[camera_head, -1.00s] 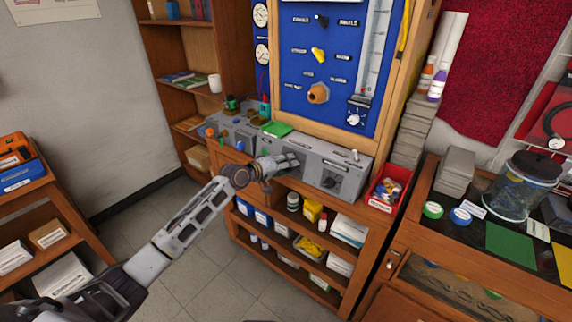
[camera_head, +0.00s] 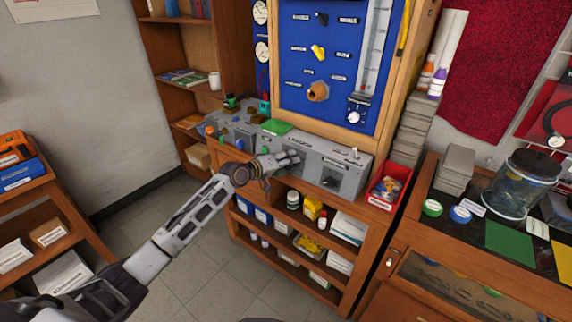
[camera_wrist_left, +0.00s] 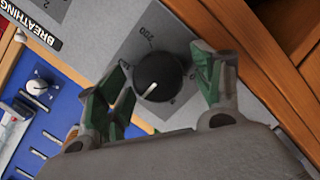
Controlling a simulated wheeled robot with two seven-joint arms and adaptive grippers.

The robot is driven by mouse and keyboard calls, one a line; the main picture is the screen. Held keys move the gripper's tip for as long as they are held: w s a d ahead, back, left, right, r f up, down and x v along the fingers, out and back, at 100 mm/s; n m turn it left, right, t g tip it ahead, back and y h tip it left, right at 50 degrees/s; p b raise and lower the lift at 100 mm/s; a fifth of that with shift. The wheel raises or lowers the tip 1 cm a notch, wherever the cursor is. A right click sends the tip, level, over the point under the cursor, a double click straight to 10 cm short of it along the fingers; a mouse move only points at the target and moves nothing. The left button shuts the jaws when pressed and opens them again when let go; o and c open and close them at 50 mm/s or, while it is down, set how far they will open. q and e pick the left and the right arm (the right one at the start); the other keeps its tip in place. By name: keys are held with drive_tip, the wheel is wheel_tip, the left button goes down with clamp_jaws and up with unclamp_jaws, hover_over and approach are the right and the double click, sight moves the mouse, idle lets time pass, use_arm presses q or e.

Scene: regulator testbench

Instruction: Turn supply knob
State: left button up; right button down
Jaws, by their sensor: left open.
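A round black knob (camera_wrist_left: 158,78) with a white pointer line sits on a grey panel with a dark grey scale plate (camera_wrist_left: 140,40) marked 200. My right gripper is not in view.
A blue board (camera_head: 335,65) with valves and a white knob (camera_head: 353,118) rises behind the box. A red bin (camera_head: 385,188) stands right of it. Wooden shelves (camera_head: 270,227) with small containers lie below. Floor (camera_head: 185,245) is clear in front.

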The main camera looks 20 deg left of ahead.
use_arm(q)
drive_tip(key=shift+s+a, duration=0.1)
drive_tip(key=v, duration=1.1)
drive_tip(key=shift+s, duration=0.35)
drive_tip(key=shift+a, duration=0.15)
idle(0.6)
